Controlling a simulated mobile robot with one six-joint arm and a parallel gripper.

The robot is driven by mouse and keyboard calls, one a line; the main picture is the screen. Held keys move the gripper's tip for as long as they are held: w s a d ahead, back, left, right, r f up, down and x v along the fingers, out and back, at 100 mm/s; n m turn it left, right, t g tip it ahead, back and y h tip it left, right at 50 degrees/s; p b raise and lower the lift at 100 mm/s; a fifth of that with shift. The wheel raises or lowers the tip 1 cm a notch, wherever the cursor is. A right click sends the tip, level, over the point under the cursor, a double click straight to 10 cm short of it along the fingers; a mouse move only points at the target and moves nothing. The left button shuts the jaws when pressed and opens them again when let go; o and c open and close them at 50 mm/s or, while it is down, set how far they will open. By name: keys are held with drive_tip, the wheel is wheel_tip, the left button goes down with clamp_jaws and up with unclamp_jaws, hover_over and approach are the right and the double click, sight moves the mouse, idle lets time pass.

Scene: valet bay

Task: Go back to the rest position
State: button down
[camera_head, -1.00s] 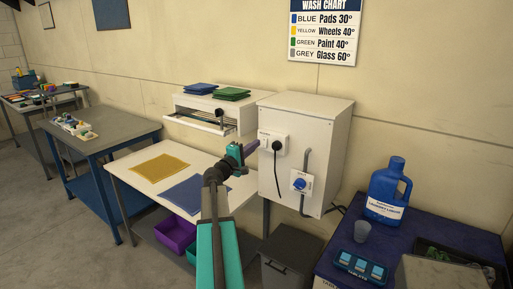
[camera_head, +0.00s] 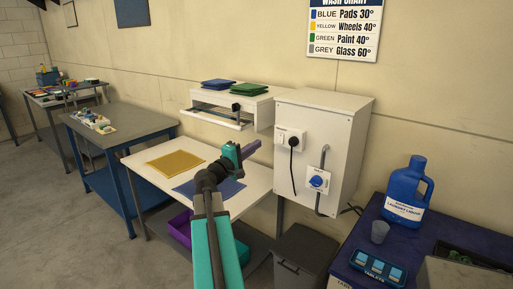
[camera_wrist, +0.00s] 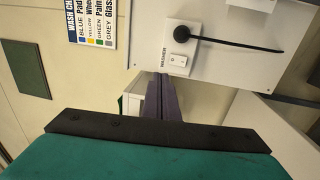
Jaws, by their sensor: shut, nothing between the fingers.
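My gripper (camera_head: 252,148) is at the end of my raised teal arm, above the white table, just left of the white cabinet. Its purple fingers are shut and empty. They also show in the wrist view (camera_wrist: 161,100), pointing away from the camera, below the washer switch panel (camera_wrist: 177,60). In the head view, my fingertips appear apart from the cabinet (camera_head: 326,140); the exact gap is hard to tell.
The cabinet carries a socket with a black plug (camera_head: 294,141) and a blue dial (camera_head: 316,181). A shelf unit (camera_head: 262,103) holds folded blue and green cloths. Yellow (camera_head: 176,162) and blue cloths lie on the table. A blue jug (camera_head: 406,195) stands right.

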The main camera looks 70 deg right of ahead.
idle(0.4)
drive_tip(key=w+a+f+n+t+y, duration=0.1)
drive_tip(key=w+a+f+n+t, duration=0.2)
drive_tip(key=w+a+f, duration=0.5)
drive_tip(key=w+a+f+n+t+y, duration=0.1)
drive_tip(key=w+a+f+n+t, duration=0.3)
drive_tip(key=w+f, duration=0.65)
drive_tip(key=w+a+f+y, duration=0.2)
drive_tip(key=w+a+f, duration=0.3)
drive_tip(key=a+f, duration=0.6)
drive_tip(key=s+a+f+g+y, duration=0.1)
drive_tip(key=s+a+f+y, duration=0.3)
drive_tip(key=a+f, duration=1)
drive_tip(key=s+a+f+g+y, duration=0.1)
drive_tip(key=s+a+f+y, duration=0.3)
drive_tip(key=a+f, duration=1)
drive_tip(key=s+a+f+m+g+y, duration=0.2)
drive_tip(key=s+a+f, duration=0.3)
drive_tip(key=s+a, duration=0.4)
drive_tip(key=s+a+f+m+g+y, duration=0.2)
drive_tip(key=s+a+f, duration=0.4)
drive_tip(key=s+a, duration=0.3)
drive_tip(key=s+g+y, duration=0.1)
drive_tip(key=s+y, duration=0.1)
drive_tip(key=shift+a+g+y, duration=0.4)
